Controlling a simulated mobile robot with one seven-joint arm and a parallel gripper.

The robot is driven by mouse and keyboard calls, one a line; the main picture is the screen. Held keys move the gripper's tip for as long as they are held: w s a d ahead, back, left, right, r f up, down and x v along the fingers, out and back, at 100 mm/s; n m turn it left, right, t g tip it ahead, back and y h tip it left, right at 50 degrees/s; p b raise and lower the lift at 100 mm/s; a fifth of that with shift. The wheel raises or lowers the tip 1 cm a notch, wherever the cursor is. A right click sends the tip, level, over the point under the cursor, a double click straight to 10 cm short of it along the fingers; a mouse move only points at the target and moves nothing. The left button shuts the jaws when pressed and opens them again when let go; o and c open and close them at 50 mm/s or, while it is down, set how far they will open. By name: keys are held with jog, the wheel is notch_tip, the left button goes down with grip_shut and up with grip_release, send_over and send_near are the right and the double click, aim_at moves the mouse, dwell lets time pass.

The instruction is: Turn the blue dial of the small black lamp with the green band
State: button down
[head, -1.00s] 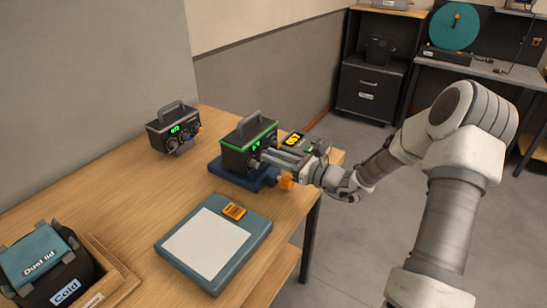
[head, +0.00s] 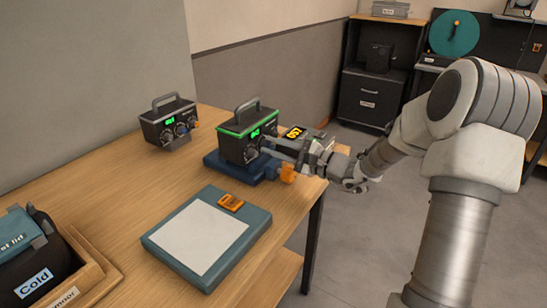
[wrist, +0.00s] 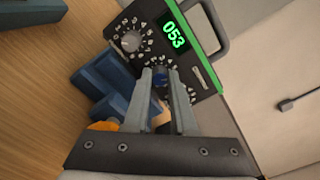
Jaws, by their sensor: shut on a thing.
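The small black lamp with the green band (head: 237,147) stands in a blue cradle (head: 229,170) on the wooden table. In the wrist view, the lamp's front (wrist: 150,22) appears tilted, with a green display (wrist: 174,36) reading 053. A grey dial (wrist: 131,41) with numbers around it is beside the display. The blue dial (wrist: 160,75) sits lower on the front, between my fingertips. My gripper (head: 268,147) reaches the lamp's front from the right and is shut on the blue dial. It also shows in the wrist view (wrist: 160,80), where the fingers partly hide the dial.
A second black lamp (head: 162,127) with a grey band stands at the left back. A teal tray with a white pad (head: 200,232) lies in front. An orange clamp knob (head: 288,172) is close below my gripper.

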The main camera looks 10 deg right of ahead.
jog(key=shift+f+n+b, duration=0.1)
jog(key=shift+n+b, duration=0.9)
jog(key=shift+b, duration=0.15)
jog(key=c, duration=0.7)
grip_release()
jog(key=p+v, duration=0.2)
jog(key=v, duration=1.5)
jog(key=shift+s+d+p, duration=0.2)
jog(key=shift+p, duration=0.15)
jog(key=shift+a, duration=0.15)
